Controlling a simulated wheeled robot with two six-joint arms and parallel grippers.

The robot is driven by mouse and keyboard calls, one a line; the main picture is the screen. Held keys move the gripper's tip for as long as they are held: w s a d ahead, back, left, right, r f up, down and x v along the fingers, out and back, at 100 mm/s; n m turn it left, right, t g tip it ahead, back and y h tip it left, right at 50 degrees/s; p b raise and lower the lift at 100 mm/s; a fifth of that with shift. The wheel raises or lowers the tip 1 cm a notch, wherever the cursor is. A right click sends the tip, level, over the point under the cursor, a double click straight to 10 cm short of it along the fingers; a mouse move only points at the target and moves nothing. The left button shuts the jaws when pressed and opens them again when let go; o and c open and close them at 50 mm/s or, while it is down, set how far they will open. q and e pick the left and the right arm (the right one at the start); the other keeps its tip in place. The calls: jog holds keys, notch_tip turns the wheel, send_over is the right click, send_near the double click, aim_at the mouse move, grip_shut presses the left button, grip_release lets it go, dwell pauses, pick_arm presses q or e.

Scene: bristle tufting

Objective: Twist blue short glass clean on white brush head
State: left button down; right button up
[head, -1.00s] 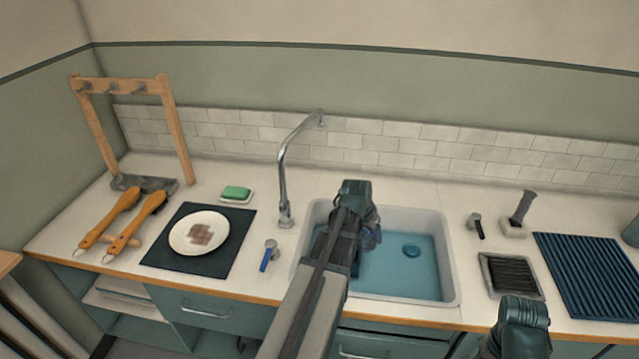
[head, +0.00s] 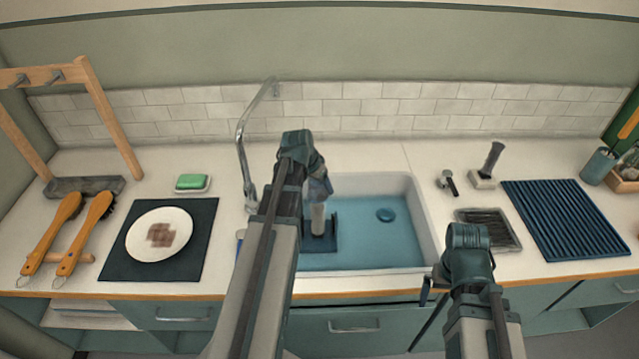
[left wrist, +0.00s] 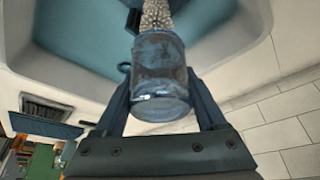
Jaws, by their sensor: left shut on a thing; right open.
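The blue short glass (left wrist: 158,75) is clear and bluish, held between the two fingers of my left gripper (left wrist: 160,100) in the left wrist view. In the head view the glass (head: 320,190) is partly hidden by my left gripper (head: 312,180). The white brush head (head: 318,219) stands upright on a dark base in the sink, just below the glass. Its pale bristles (left wrist: 157,14) show at the glass's far end; how far they reach inside, I cannot tell. My right gripper (head: 466,242) is empty over the counter's front edge, right of the sink; its fingertips are not clear.
The sink (head: 425,225) holds blue water and a drain. The faucet (head: 243,150) rises just left of my left arm. A plate with a brown stain (head: 158,212) and brushes (head: 90,235) are left; a dark ribbed mat (head: 570,218) and a tray (head: 488,212) are right.

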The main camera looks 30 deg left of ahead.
aim_at(319, 205)
pick_arm(q)
jog(key=shift+f+b, duration=5)
jog(key=shift+f, duration=0.05)
jog(key=c, duration=0.7)
grip_release()
jog(key=c, duration=2.5)
grip_release()
jog(key=c, duration=1.6)
grip_release()
jog(key=shift+f+b, duration=0.4)
